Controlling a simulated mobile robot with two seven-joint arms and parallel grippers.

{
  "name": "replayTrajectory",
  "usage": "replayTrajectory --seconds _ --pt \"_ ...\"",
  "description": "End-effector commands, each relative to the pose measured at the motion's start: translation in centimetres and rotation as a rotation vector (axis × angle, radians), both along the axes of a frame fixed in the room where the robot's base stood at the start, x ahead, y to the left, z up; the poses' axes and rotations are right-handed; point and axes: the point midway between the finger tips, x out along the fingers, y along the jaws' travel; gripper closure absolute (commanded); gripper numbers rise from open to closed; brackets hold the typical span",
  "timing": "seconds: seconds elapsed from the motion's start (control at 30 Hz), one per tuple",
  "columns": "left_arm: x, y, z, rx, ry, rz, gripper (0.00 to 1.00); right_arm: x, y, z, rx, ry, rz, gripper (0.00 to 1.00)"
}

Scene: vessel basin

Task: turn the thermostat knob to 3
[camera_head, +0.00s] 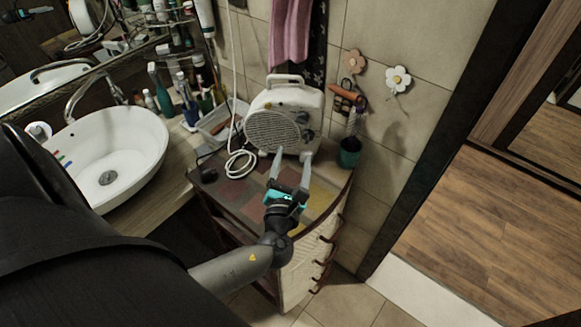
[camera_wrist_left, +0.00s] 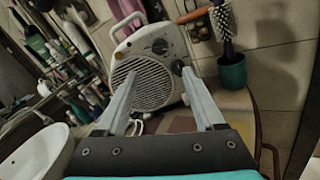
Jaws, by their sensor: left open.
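A white fan heater (camera_head: 272,131) with a round grille and a top handle stands on a small cabinet. It also shows in the left wrist view (camera_wrist_left: 147,81). Two dark knobs sit to the right of the grille, an upper knob (camera_wrist_left: 158,46) and a lower knob (camera_wrist_left: 178,67). I cannot tell which is the thermostat, and their markings are too small to read. My left gripper (camera_head: 292,155) is open and empty, its fingers pointing at the heater's front. In the left wrist view the right fingertip (camera_wrist_left: 187,72) appears close below the lower knob; contact cannot be told. My right gripper is not in view.
A green cup (camera_head: 349,152) with a brush stands right of the heater. A white cord (camera_head: 239,160) lies coiled to its left. A sink (camera_head: 112,155) and bottles are further left. Hooks with hanging tools (camera_head: 347,97) are on the wall. The cabinet top (camera_head: 232,190) in front is mostly clear.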

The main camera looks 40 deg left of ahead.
Motion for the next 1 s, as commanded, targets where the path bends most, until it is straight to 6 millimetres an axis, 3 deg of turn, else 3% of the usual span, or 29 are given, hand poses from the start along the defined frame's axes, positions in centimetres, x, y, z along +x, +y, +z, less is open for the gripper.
replayTrajectory --seconds 0.1,0.3,1.0 --pt "-1.7 -0.8 -0.1 -0.001 0.002 0.001 0.3 0.0 0.0 -0.3 0.0 0.0 0.0 0.22" --pt "-3.1 -1.5 0.0 0.001 0.0 0.0 0.3 0.0 0.0 -0.5 0.0 0.0 0.0 0.22" --pt "-3.5 -1.2 0.1 -0.063 -0.016 0.025 0.3 0.0 0.0 -0.5 0.0 0.0 0.0 0.22"
